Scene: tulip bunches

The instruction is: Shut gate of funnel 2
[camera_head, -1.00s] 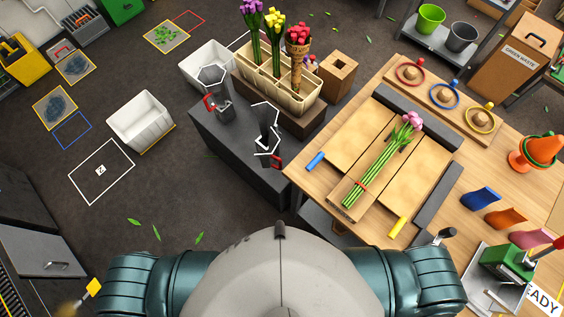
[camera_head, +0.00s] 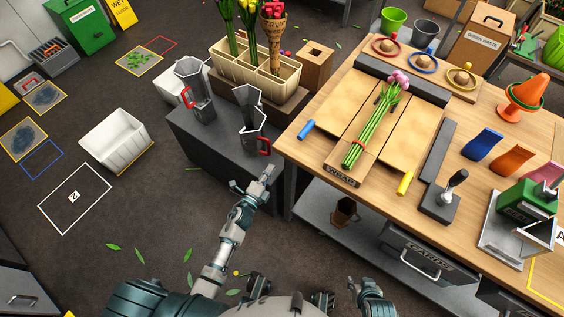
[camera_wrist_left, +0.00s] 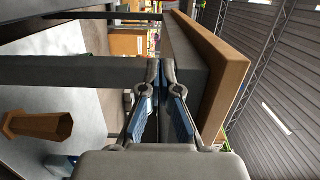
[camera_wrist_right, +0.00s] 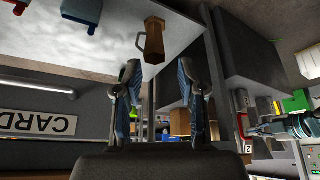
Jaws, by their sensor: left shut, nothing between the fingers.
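My right gripper (camera_wrist_right: 157,72) is open and empty, low by the bench front.
The wooden table (camera_head: 305,151) has tulips with green stems (camera_head: 372,122) lying on boards. A cream divided crate (camera_head: 230,79) holds flowers. A brown jug (camera_head: 345,212) stands on the shelf under the table. A white bin (camera_head: 118,138) is on open floor.

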